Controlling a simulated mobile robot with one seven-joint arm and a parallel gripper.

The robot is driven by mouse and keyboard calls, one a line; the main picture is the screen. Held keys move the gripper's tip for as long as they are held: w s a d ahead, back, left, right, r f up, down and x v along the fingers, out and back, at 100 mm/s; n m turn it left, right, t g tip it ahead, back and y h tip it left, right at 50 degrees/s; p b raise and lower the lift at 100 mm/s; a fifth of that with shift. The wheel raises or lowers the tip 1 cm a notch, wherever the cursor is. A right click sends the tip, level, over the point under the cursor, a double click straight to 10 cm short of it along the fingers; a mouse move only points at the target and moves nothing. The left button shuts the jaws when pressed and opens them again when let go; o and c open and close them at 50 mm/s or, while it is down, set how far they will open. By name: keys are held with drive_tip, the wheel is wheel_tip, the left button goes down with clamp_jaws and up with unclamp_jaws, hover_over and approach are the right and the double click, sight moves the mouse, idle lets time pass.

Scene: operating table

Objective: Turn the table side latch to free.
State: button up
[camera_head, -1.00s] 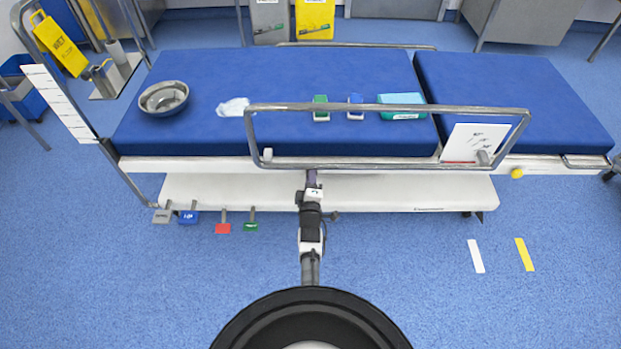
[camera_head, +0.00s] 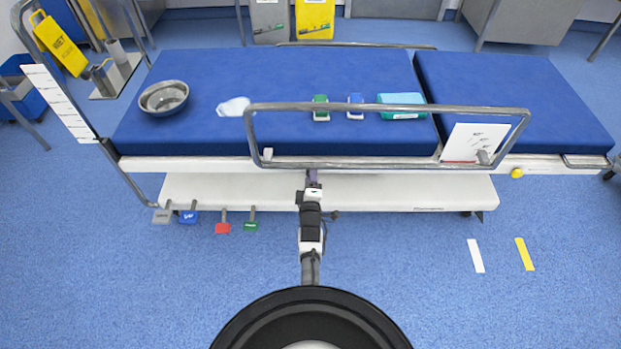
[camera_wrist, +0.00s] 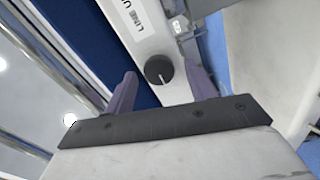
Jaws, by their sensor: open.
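A round black knob (camera_wrist: 159,70) with a white pointer line sits on the table's white side panel (camera_wrist: 152,32) in the wrist view. It appears to be the side latch. Printed lettering beside it is partly cut off. My gripper (camera_wrist: 160,72) is open, with one purple finger on each side of the knob. Gaps show between the fingers and the knob, and nothing is held. In the head view my gripper (camera_head: 312,178) is at the near side of the table, below the side rail, and my arm hides the knob.
A metal side rail (camera_head: 390,107) stands along the near edge of the blue table (camera_head: 240,70). A white card (camera_head: 473,142) is at its right end. A yellow knob (camera_head: 517,173) sits farther right. Coloured pedals, including a red one (camera_head: 223,228), stick out at lower left.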

drive_tip(key=s+p, duration=0.5)
drive_tip(key=s, duration=0.9)
drive_tip(key=shift+p, duration=0.35)
